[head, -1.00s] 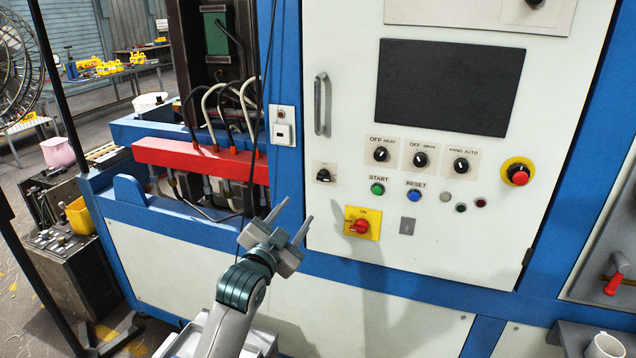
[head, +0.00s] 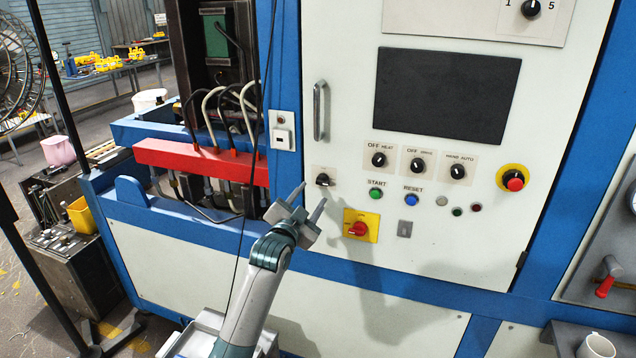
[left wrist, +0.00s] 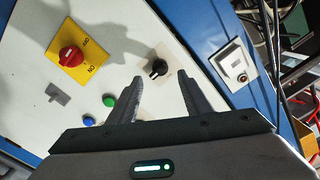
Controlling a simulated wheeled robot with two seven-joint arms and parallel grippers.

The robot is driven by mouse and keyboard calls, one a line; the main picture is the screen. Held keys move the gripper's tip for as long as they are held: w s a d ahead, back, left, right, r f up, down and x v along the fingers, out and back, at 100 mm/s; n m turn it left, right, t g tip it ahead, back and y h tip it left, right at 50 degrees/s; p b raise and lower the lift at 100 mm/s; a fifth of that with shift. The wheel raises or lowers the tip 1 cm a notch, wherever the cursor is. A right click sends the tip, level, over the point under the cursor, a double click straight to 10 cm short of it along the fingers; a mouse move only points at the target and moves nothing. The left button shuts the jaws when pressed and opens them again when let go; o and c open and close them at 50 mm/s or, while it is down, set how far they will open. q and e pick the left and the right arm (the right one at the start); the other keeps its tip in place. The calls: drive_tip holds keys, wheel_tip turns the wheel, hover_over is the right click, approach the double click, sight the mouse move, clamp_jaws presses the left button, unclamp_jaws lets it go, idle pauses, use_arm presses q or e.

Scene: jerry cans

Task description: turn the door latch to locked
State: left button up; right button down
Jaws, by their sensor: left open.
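The door latch is a small black knob (head: 323,179) on a pale plate at the lower left of the white cabinet door (head: 345,135), below the door handle. It also shows in the left wrist view as a black knob (left wrist: 156,68) with a light mark, ahead of and between the fingertips. My left gripper (head: 308,203) is open and empty, just below the knob in the head view, fingers pointing up toward it. In the left wrist view its two fingers (left wrist: 161,85) stand apart, with no visible contact with the knob. My right gripper is not in view.
A red switch on a yellow plate (head: 360,228) sits right of the gripper. Green (head: 376,194) and blue (head: 411,199) buttons are nearby. The vertical handle (head: 320,110) stands above the knob. A hanging black cable (head: 245,240) runs left of my arm.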

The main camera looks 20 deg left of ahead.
sight(320, 183)
use_arm(q)
drive_tip(key=shift+w+d+p, duration=0.1)
drive_tip(key=shift+w+p, duration=0.8)
drive_tip(key=shift+w, duration=2.35)
drive_tip(key=shift+c, duration=0.7)
drive_tip(key=c, duration=0.8)
drive_tip(key=shift+o, duration=0.2)
